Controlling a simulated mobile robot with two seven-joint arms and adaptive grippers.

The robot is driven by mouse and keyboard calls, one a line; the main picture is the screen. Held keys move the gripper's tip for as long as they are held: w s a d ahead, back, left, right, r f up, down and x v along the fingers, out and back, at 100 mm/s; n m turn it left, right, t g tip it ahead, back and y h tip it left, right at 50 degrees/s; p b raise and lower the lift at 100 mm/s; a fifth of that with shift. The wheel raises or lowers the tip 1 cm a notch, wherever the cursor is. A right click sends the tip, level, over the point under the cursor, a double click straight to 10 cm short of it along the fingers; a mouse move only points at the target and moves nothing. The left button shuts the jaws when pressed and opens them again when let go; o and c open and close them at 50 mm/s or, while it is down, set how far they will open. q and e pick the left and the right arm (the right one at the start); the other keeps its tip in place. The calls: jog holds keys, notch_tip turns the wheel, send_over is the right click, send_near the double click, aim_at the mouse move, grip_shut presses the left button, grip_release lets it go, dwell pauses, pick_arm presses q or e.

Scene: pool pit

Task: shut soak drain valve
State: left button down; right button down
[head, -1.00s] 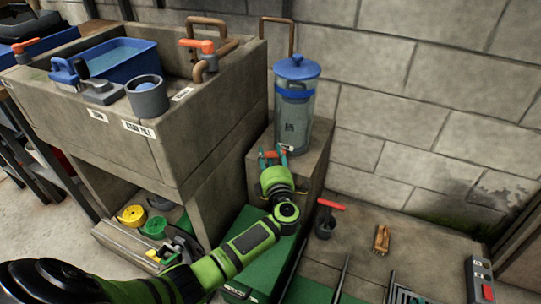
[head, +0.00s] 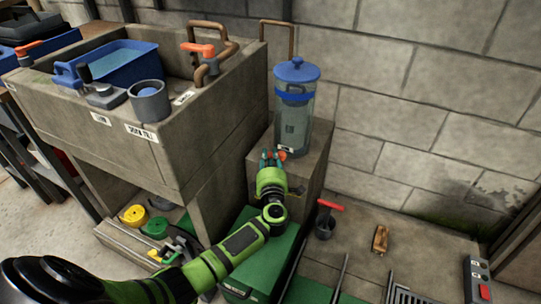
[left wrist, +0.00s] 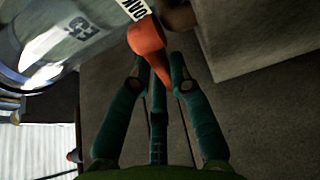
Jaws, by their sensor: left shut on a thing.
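The soak drain valve's orange lever (left wrist: 146,38) is in the left wrist view, below a white label of which only part is readable. The lever's tip lies between the teal fingers of my left gripper (left wrist: 160,75). In the head view, my left gripper (head: 272,157) is at the front of the concrete block, just below the clear cylinder, shut on the lever. A bit of orange (head: 282,155) shows beside its fingers. The clear cylinder (head: 294,125) has a blue lid and a blue band and stands upright on the block. The valve body is hidden. My right gripper is out of view.
A concrete sink (head: 200,128) at left carries a blue tub (head: 118,66), a grey cup (head: 149,101) and another orange-handled tap (head: 198,48). A red T-handle (head: 330,205) stands in a dark pot right of the block. A brush (head: 380,238) lies farther right.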

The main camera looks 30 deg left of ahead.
pick_arm(q)
jog(key=shift+w+a+r+m+t+h+p, duration=0.15)
jog(key=shift+m+t+h+p, duration=0.1)
jog(key=shift+m+h, duration=0.25)
jog(key=shift+a+f+m+t+h+p, duration=0.1)
jog(key=shift+a+m+t+h+p, duration=0.15)
jog(key=shift+h, duration=0.35)
jog(key=shift+w+m+t+h, duration=0.15)
jog(key=shift+m+t+h, duration=0.15)
jog(key=shift+m+h, duration=0.45)
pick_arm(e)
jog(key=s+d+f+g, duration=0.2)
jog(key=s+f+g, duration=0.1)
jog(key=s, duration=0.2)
pick_arm(q)
jog(key=shift+w+a+m+h+b, duration=0.15)
jog(key=shift+m+h+b, duration=0.2)
jog(key=shift+h, duration=0.4)
jog(key=shift+m+t+h, duration=0.25)
jog(key=shift+t+h, duration=0.05)
jog(key=shift+h, duration=0.2)
jog(key=shift+w+m+h+b, duration=0.25)
jog(key=shift+m+h+b, duration=0.35)
jog(key=shift+h, duration=0.3)
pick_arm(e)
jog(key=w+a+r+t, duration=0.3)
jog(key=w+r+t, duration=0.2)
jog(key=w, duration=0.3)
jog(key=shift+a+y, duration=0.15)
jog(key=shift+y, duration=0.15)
